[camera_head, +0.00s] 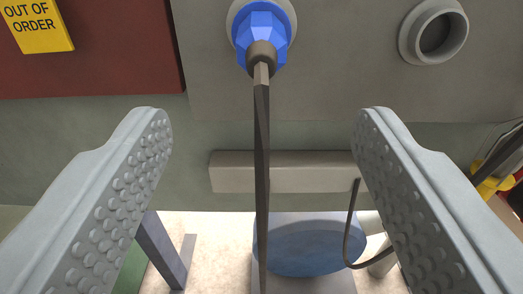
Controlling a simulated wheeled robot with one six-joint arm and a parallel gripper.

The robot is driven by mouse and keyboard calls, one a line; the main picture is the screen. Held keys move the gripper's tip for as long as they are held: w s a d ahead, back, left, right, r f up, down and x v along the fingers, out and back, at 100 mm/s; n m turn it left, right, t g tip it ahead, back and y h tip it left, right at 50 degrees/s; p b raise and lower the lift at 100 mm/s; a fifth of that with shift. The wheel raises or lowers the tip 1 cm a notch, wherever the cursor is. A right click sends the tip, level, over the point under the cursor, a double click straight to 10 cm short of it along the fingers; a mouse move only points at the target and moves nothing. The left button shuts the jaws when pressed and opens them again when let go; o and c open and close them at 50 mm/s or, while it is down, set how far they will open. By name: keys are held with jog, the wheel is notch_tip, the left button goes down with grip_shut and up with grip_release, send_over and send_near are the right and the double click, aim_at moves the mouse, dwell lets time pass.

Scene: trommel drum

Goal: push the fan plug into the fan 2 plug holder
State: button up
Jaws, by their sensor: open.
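A blue plug (262,35) with a dark cable (262,180) sits in a round grey holder (236,8) at the top centre. The cable hangs straight down from it between my fingers. A second round grey holder (436,32) at the top right is empty, its dark hole showing. No label tells which holder is fan 2. My gripper (262,130) is wide open, with one studded finger on each side and nothing between them touching either. The blue plug is beyond the fingertips, higher in the picture.
An "OUT OF ORDER" sign (36,22) is on a dark red panel (110,55) at the upper left. A grey bar (283,172) juts from the wall below. A blue round object (312,248) lies lower down. A yellow part (492,186) with dark cable is at the right edge.

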jog(key=shift+s, duration=1.6)
jog(key=s+r, duration=1.1)
jog(key=s, duration=0.4)
jog(key=s+r, duration=0.2)
jog(key=s, duration=0.8)
jog(key=s+r, duration=0.2)
jog(key=s, duration=0.8)
jog(key=shift+s+r+g, duration=0.2)
jog(key=shift+g, duration=0.1)
